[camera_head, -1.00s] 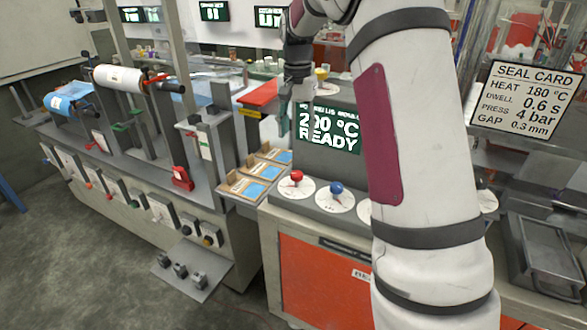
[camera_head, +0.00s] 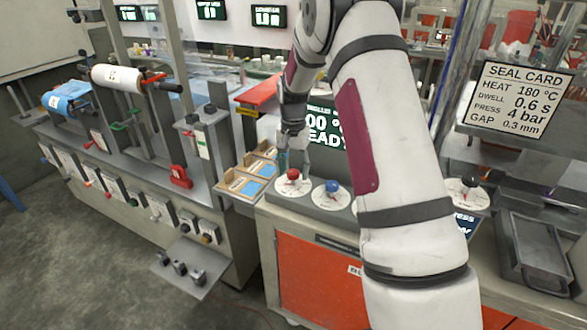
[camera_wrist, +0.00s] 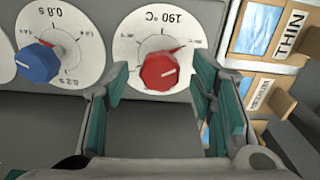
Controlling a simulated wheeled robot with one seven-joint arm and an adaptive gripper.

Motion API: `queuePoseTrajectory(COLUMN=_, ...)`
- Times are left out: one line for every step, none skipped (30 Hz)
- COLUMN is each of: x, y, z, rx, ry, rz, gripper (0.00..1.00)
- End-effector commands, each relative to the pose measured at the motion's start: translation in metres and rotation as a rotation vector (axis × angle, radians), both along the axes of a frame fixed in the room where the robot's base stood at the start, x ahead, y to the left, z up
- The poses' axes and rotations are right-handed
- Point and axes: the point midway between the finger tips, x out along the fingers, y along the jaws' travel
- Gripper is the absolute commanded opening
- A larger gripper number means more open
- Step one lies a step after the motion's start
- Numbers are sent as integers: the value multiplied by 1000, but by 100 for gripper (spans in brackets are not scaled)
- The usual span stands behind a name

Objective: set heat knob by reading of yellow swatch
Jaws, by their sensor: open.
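The red knob (camera_head: 293,174) sits on a round white dial on the machine's front panel. In the wrist view the red knob (camera_wrist: 160,71) is on a dial marked 190 °C, with a red mark near its upper right edge. My gripper (camera_wrist: 161,84) is open, its green-padded fingers on either side of the knob's lower part; I cannot tell whether they touch it. In the head view my gripper (camera_head: 293,160) is just above the knob. The display (camera_head: 325,130) behind is partly hidden by my arm and shows "00 °C" and "EADY". I cannot make out a yellow swatch.
A blue knob (camera_head: 332,187) stands close beside the red one. Wooden sample trays (camera_head: 245,185), one labelled THIN in the wrist view, lie left of the panel. A seal card (camera_head: 517,99) reads HEAT 180 °C. A black knob (camera_head: 470,182) and a grey tray (camera_head: 537,252) are at right.

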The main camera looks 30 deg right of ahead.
Motion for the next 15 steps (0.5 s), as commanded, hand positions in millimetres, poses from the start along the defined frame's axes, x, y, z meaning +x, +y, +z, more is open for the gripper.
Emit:
queuePoseTrajectory(x=0, y=0, z=0, rx=0, ry=0, rz=0, gripper=51)
queuePoseTrajectory(x=0, y=0, z=0, rx=0, ry=0, rz=0, gripper=51)
queuePoseTrajectory(x=0, y=0, z=0, rx=0, ry=0, rz=0, gripper=51)
queuePoseTrajectory(x=0, y=0, z=0, rx=0, ry=0, rz=0, gripper=51)
queuePoseTrajectory(x=0, y=0, z=0, rx=0, ry=0, rz=0, gripper=51)
queuePoseTrajectory(x=0, y=0, z=0, rx=0, ry=0, rz=0, gripper=49)
queuePoseTrajectory(x=0, y=0, z=0, rx=0, ry=0, rz=0, gripper=42)
queuePoseTrajectory(x=0, y=0, z=0, rx=0, ry=0, rz=0, gripper=35)
queuePoseTrajectory(x=0, y=0, z=0, rx=0, ry=0, rz=0, gripper=26)
queuePoseTrajectory(x=0, y=0, z=0, rx=0, ry=0, rz=0, gripper=19)
queuePoseTrajectory(x=0, y=0, z=0, rx=0, ry=0, rz=0, gripper=12)
queuePoseTrajectory(x=0, y=0, z=0, rx=0, ry=0, rz=0, gripper=3)
queuePoseTrajectory(x=0, y=0, z=0, rx=0, ry=0, rz=0, gripper=3)
queuePoseTrajectory(x=0, y=0, z=0, rx=0, ry=0, rz=0, gripper=3)
queuePoseTrajectory(x=0, y=0, z=0, rx=0, ry=0, rz=0, gripper=3)
